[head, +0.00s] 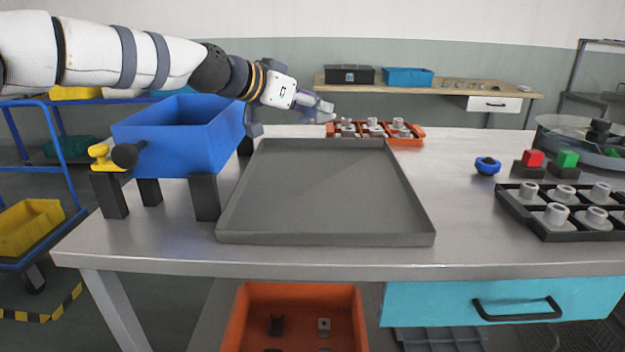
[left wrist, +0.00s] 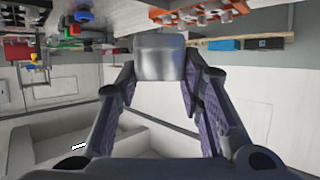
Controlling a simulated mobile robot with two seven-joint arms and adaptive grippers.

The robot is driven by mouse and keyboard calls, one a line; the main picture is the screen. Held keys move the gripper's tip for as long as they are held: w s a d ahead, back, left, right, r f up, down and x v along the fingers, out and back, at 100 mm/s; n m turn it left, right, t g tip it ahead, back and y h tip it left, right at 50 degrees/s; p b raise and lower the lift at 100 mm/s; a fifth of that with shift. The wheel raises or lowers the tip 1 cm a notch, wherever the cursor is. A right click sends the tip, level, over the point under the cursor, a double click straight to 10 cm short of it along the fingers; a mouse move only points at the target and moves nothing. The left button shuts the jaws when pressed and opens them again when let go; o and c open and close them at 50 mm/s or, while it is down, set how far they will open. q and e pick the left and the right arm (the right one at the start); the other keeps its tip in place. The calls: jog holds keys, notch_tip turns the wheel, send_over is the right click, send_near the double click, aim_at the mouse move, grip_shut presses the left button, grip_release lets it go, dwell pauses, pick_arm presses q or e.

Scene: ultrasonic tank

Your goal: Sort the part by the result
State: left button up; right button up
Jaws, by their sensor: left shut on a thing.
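My left gripper (head: 322,108) reaches in from the left to the far side of the table, next to the orange rack (head: 420,142). In the left wrist view, the left gripper (left wrist: 160,75) is shut on a smooth grey metal part (left wrist: 160,57) between its two fingers. In the head view the held part is hard to tell from the fingers. The orange rack holds several light grey parts. A black rack (head: 540,232) at the right holds several similar parts. A red button (head: 532,158) and a green button (head: 567,159) stand behind it. My right gripper is not in view.
A blue tank (head: 165,140) on black legs stands at the left. An empty grey tray (head: 325,190) fills the table's middle. A small blue ring-like thing (head: 487,166) lies at the right, near a round dish (head: 575,140). An orange bin (head: 295,300) is below the table edge.

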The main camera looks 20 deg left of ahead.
pick_arm(q)
notch_tip(320, 180, down, 6)
jog(key=shift+d+r+b, duration=0.1)
jog(key=shift+d+b, duration=0.05)
jog(key=shift+b, duration=0.6)
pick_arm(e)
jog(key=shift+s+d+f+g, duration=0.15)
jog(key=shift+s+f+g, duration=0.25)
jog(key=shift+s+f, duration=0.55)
pick_arm(q)
jog(key=o, duration=1.4)
jog(key=shift+c, duration=0.2)
jog(key=v, duration=0.7)
jog(key=shift+s, duration=0.2)
